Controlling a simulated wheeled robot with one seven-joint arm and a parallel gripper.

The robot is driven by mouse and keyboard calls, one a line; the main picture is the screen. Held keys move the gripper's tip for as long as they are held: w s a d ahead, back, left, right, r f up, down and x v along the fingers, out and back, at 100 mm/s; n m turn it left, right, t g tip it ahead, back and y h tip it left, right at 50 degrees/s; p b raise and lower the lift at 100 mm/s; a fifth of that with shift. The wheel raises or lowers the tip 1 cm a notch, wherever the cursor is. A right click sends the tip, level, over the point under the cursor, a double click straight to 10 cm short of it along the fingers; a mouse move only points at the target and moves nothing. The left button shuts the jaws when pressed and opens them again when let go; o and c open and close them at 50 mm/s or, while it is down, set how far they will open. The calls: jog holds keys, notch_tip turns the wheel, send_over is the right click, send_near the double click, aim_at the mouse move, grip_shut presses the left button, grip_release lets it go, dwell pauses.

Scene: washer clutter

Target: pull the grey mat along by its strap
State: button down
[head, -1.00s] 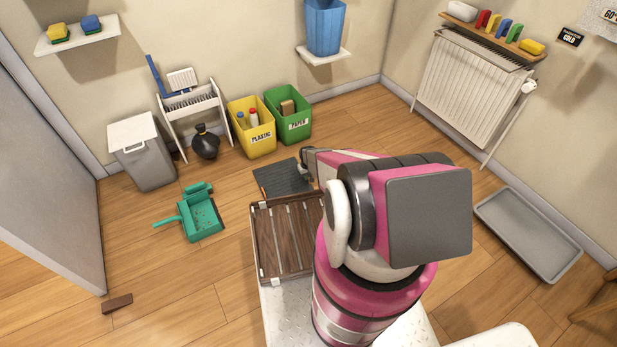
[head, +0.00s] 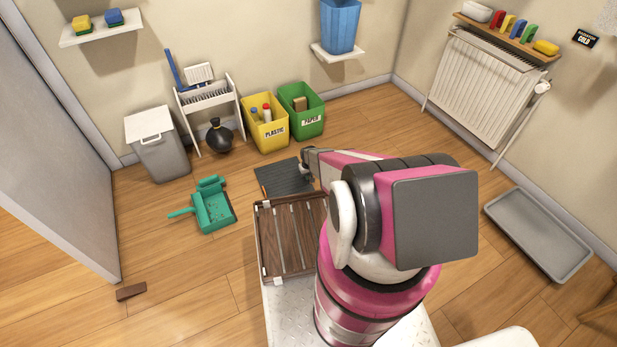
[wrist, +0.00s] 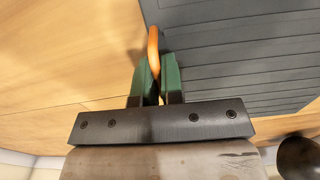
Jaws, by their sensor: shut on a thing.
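The grey mat (head: 284,177) is a dark ribbed sheet lying on the wooden floor in the head view, just beyond a slatted wooden rack at my front. It also fills the upper right of the wrist view (wrist: 240,55). The strap (wrist: 153,50) is an orange loop at the mat's edge in the wrist view. My gripper (wrist: 157,82) has green-padded fingers, shut on the strap with its loop standing out past the fingertips. In the head view my arm hides the mat's right side and most of the gripper.
The slatted wooden rack (head: 290,238) sits between my base and the mat. Behind the mat stand a yellow bin (head: 268,134) and a green bin (head: 308,124). A teal dustpan (head: 212,210) lies to the left. A grey tray (head: 540,232) lies right, with open floor between.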

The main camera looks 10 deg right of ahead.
jog(key=c, duration=1.2)
grip_release()
jog(key=shift+o, duration=0.2)
notch_tip(320, 180, up, 11)
jog(key=shift+f, duration=0.1)
jog(key=s+a+r, duration=0.1)
jog(key=s+r, duration=0.7)
jog(key=r, duration=0.6)
jog(key=s+a+r+m, duration=0.1)
jog(key=s+r, duration=0.8)
jog(key=r, duration=0.5)
jog(key=s+a+r+m, duration=0.1)
jog(key=s+r, duration=0.7)
jog(key=r, duration=0.6)
jog(key=shift+s+a+r, duration=0.15)
jog(key=shift+a, duration=0.15)
